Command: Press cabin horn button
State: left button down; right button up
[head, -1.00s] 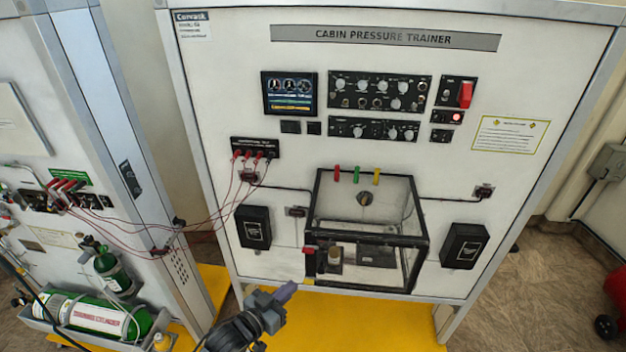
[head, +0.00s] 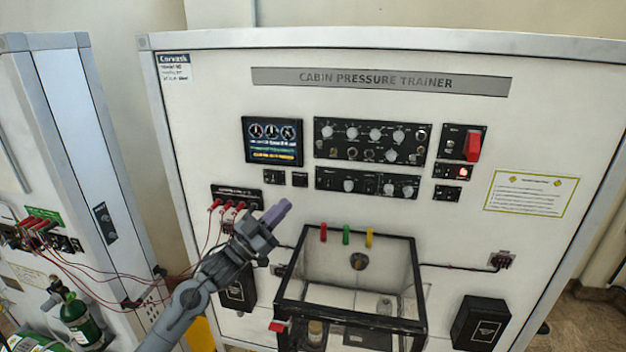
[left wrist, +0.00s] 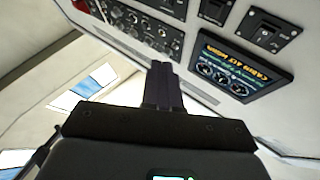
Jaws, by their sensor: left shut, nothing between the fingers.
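The Cabin Pressure Trainer panel (head: 400,110) stands upright in front of me. Two small black switch modules, one at the left (head: 273,177) and one at the right (head: 300,180), sit below the display screen (head: 272,141). Small modules also show at the top right of the left wrist view (left wrist: 267,32). Lettering is too small to tell which control is the cabin horn button. My left gripper (head: 277,212) is shut and empty, its purple-grey fingers below these modules in the head view. The shut fingers show in the left wrist view (left wrist: 163,80). My right gripper is out of view.
A clear-walled chamber (head: 350,285) with a black frame juts out below right of my gripper. Red leads (head: 228,208) plug into a black strip close to my wrist. Knob panels (head: 370,140) and a red guarded switch (head: 473,146) lie to the right.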

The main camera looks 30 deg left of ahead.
pick_arm(q)
jog(key=b, duration=0.3)
send_near(299, 182)
jog(key=shift+w+d+r, duration=0.8)
jog(key=shift+w+r, duration=0.2)
jog(key=shift+w+d+r, duration=0.85)
jog(key=shift+w+r, duration=0.15)
jog(key=shift+r, duration=0.05)
dwell(0.6)
jog(key=shift+w+a, duration=0.15)
jog(key=shift+w, duration=0.25)
dwell(0.4)
